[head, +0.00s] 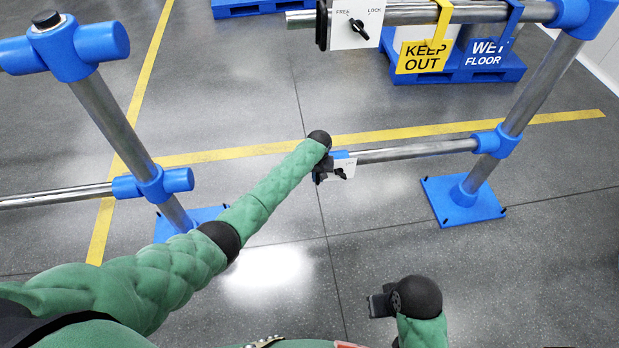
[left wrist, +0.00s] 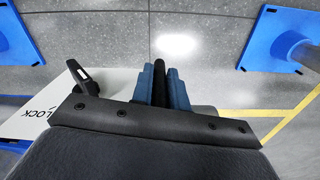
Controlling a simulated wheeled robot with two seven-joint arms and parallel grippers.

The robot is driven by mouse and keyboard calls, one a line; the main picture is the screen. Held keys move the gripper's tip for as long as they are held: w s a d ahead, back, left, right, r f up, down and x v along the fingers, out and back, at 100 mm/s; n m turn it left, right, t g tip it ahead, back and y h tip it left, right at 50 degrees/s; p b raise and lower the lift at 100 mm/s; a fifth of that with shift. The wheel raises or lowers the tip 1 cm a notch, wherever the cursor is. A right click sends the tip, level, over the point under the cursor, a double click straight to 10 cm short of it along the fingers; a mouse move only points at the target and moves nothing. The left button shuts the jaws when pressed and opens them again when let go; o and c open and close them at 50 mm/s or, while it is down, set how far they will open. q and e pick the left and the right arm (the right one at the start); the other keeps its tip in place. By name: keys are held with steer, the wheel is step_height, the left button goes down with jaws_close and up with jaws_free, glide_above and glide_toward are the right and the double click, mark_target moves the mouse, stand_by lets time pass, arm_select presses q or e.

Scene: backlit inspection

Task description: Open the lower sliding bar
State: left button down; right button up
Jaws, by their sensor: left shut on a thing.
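The lower sliding bar (head: 415,151) is a metal tube running left from a blue joint on the right post. Its left end carries a white plate (head: 342,169) with a black knob and stands well apart from the left post's lower blue socket (head: 180,180). My left gripper (head: 322,174) is at that end, shut on a black handle piece (left wrist: 160,82) seen between its blue finger pads in the left wrist view. The white plate (left wrist: 28,120) there shows LOCK beside a black knob (left wrist: 84,85). My right gripper (head: 380,302) is low in the head view, away from the bar; its jaw opening is unclear.
The upper bar (head: 430,13) with its FREE/LOCK plate (head: 357,22) holds hanging KEEP OUT (head: 423,57) and WET FLOOR (head: 485,55) signs. The left post (head: 112,120) and right post (head: 540,85) stand on blue bases. Floor between them is clear.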

arm_select(q)
steer(key=shift+w, duration=0.1)
steer(key=c, duration=1.4)
jaws_free()
steer(key=shift+r, duration=0.1)
steer(key=shift+r+b, duration=0.3)
steer(key=shift+r, duration=3.5)
